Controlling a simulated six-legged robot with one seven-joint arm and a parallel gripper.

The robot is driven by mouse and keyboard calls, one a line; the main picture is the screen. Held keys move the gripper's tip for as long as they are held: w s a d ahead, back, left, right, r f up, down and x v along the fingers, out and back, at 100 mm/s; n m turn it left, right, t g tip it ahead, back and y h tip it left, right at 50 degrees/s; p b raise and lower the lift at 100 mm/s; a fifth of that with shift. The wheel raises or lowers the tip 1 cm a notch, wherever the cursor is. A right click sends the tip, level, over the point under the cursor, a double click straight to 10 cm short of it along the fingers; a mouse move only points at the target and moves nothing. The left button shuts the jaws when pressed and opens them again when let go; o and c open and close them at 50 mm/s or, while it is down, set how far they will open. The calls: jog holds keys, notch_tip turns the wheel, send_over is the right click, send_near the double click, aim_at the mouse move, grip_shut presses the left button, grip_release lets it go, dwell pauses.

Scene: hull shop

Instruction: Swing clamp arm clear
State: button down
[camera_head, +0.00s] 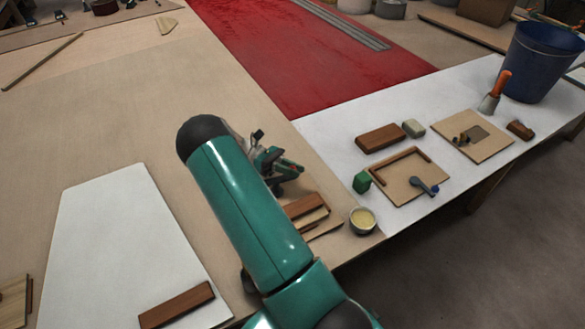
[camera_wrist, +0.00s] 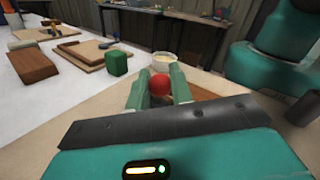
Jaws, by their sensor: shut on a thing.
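A round red knob (camera_wrist: 159,85) shows in the wrist view between the two teal fingers of my gripper (camera_wrist: 160,79). The fingers are shut on it from both sides. The rest of the clamp arm is hidden behind the fingers and the dark wrist bar. In the head view my gripper (camera_head: 286,168) is partly hidden behind my arm, over the tan bench. A reddish-brown wooden piece (camera_head: 305,206) lies just below it in the picture, near the bench edge. I cannot make out the clamp body there.
A cream-filled cup (camera_head: 362,220) stands close to the right of the wooden piece, with a green block (camera_head: 361,182) behind it. A framed board (camera_head: 405,180), a brown block (camera_head: 380,138) and a blue bucket (camera_head: 540,60) stand on the white bench.

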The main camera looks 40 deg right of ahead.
jog(key=c, duration=1.3)
grip_release()
jog(key=shift+s, duration=0.1)
jog(key=v, duration=0.7)
jog(key=shift+w+a, duration=0.15)
jog(key=shift+w, duration=0.15)
jog(key=shift+r, duration=0.1)
